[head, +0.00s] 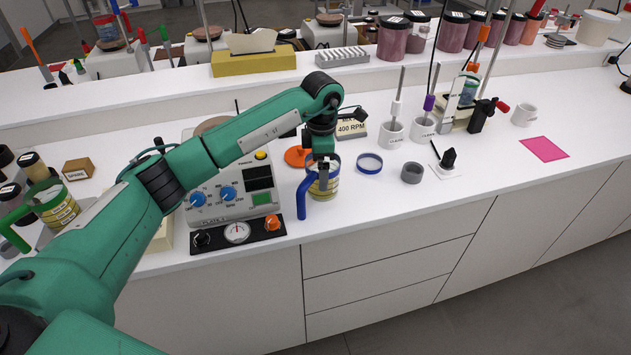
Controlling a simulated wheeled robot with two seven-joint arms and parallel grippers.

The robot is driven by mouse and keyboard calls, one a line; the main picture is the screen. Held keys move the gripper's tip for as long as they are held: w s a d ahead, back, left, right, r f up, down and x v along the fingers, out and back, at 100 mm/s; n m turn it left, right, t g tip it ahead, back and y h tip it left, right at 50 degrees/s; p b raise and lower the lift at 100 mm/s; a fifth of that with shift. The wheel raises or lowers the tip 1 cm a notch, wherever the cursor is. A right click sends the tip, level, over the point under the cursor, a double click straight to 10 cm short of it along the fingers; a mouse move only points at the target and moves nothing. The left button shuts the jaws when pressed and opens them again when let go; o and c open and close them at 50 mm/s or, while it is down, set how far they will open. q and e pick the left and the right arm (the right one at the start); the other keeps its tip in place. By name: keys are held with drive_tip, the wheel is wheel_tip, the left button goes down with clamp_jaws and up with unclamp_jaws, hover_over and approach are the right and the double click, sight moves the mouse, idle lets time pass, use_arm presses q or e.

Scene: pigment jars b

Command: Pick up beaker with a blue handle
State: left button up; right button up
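The beaker with a blue handle (331,190) stands near the front edge of the white bench, right of the grey control box. It is clear with a yellow label, and its blue handle (301,199) faces left. My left gripper (323,180) points down at the beaker, with a dark finger overlapping its rim and upper wall. The arm hides part of the grasp area, so I cannot tell whether the fingers are closed on it. My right gripper is not in view.
Left of the beaker is a control box (265,184) with blue knobs. An orange disc (297,157), a blue-rimmed dish (369,163) and a grey cup (411,173) lie nearby. A green-handled beaker (58,212) stands far left. The bench's front right is mostly clear.

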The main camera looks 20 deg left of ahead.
use_arm(q)
wheel_tip(320, 180, down, 4)
drive_tip(key=shift+r+p, duration=0.25)
drive_tip(key=shift+p, duration=0.25)
drive_tip(key=shift+f, duration=0.2)
drive_tip(key=shift+c, duration=0.7)
drive_tip(key=c, duration=1)
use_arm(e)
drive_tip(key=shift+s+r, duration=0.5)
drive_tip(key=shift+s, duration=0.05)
